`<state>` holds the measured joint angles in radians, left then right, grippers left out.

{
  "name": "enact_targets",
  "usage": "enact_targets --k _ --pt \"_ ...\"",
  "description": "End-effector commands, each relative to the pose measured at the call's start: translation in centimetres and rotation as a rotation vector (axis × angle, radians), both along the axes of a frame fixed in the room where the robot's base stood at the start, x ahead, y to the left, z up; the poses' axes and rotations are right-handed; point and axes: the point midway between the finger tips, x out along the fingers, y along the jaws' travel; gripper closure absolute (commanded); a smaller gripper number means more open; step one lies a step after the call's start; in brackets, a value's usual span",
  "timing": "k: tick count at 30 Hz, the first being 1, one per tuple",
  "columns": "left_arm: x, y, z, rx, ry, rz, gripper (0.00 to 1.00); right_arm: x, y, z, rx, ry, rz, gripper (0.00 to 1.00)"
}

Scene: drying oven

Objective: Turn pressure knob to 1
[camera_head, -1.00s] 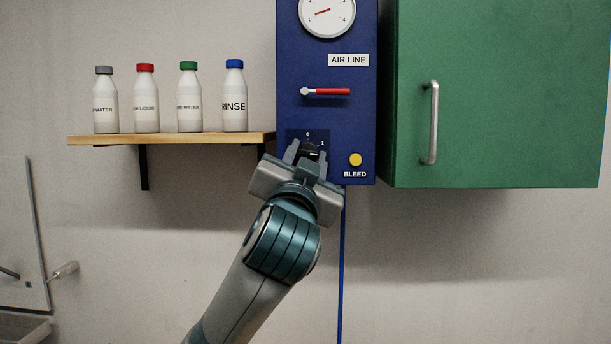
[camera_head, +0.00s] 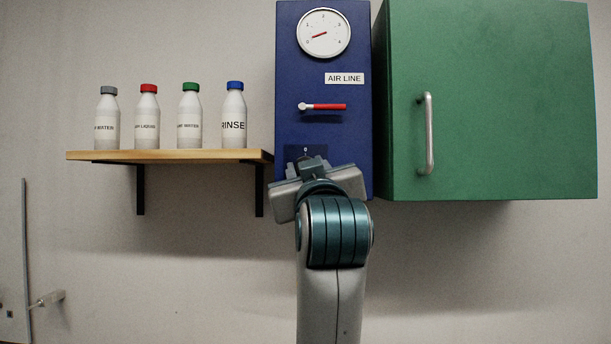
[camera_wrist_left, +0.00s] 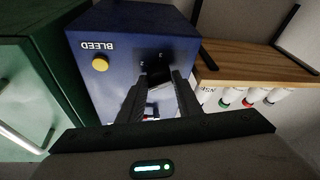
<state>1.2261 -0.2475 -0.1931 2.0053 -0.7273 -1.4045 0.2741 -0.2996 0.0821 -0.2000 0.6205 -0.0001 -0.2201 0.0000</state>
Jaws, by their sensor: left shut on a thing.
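The blue air line panel (camera_head: 290,60) hangs on the wall with a round white gauge (camera_head: 324,33) at its top. The gauge's red needle points to the lower left, between 0 and 1. The dark pressure knob (camera_wrist_left: 159,76) is low on the panel. My left gripper (camera_head: 306,166) is at the panel's lower part, its fingers shut on the knob's sides. In the head view the gripper hides most of the knob. A 0 mark shows above it; the knob's pointer cannot be read. My right gripper is not in view.
A red-handled valve (camera_head: 328,106) sits above the knob. The yellow bleed button (camera_wrist_left: 100,64) is beside the knob. A green cabinet (camera_head: 500,100) stands right of the panel. A wooden shelf (camera_head: 170,156) with several bottles is at the left.

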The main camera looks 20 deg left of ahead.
Motion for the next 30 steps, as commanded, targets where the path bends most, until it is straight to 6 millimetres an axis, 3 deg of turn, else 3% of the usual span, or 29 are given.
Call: enact_targets --k 12,13,15,30 --pt "0.03 -0.04 0.13 -0.007 -0.004 0.0 0.91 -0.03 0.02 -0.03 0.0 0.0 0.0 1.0" --pt "0.03 -0.04 0.14 -0.007 -0.004 0.0 0.64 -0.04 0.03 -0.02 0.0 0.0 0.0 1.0" --pt "0.02 -0.03 0.14 -0.007 -0.004 0.0 0.52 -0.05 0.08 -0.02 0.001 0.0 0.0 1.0" --pt "-0.76 -0.44 -0.32 -0.009 -0.005 -0.002 0.52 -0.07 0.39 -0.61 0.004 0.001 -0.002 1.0"
